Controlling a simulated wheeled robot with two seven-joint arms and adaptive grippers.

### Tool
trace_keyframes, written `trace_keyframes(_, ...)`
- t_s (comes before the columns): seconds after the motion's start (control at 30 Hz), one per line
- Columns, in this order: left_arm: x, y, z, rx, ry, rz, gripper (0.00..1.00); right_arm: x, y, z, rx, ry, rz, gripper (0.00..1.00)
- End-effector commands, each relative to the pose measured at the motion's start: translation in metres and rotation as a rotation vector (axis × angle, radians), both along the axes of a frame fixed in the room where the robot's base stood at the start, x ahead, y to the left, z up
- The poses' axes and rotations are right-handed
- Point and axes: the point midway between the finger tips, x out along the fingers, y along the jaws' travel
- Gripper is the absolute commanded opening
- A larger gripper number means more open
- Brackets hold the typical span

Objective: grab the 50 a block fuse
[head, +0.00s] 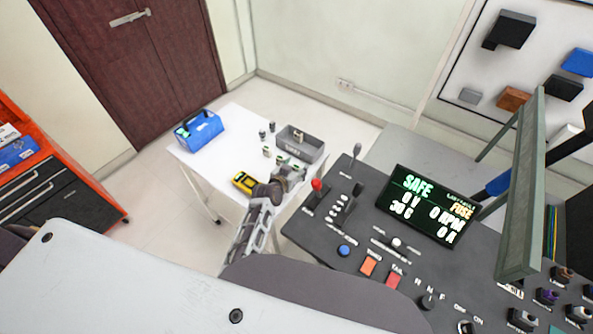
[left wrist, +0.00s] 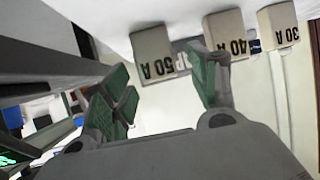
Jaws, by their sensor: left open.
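The 50 A block fuse (left wrist: 153,50) is a beige block with a dark "50 A" label, upside down in the left wrist view. The 40 A block (left wrist: 227,47) and the 30 A block (left wrist: 278,30) stand beside it. My left gripper (left wrist: 160,78) is open, with its green-padded fingers spread and the 50 A block just beyond and between their tips. Contact cannot be told. In the head view my left gripper (head: 287,172) is over the white table (head: 228,160), close to the small blocks. Their labels are too small to read there. My right gripper is not in view.
A grey tray (head: 316,154) stands behind the blocks. A yellow meter (head: 244,182) lies left of my gripper, and a blue case (head: 200,131) is at the far left. The dark control console (head: 325,232) with levers and a screen (head: 427,206) borders the table on the right.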

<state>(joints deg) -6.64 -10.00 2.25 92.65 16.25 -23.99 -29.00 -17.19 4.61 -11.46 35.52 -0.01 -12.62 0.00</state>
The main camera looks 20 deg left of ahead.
Motion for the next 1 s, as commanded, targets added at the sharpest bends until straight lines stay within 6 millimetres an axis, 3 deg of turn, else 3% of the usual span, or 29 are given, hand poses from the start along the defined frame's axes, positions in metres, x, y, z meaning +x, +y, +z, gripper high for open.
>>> trace_keyframes(0.3, -0.0002, 0.0000, 0.0001, -0.001, 0.000, 0.000, 0.58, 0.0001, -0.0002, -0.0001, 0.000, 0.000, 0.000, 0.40)
trace_keyframes(0.67, -0.0003, 0.0001, 0.0000, 0.000, 0.000, 0.000, 0.12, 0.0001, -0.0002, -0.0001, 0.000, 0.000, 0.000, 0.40)
trace_keyframes(1.0, 0.0000, 0.0002, 0.0008, 0.000, 0.000, 0.000, 0.11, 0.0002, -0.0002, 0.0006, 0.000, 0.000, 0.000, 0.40)
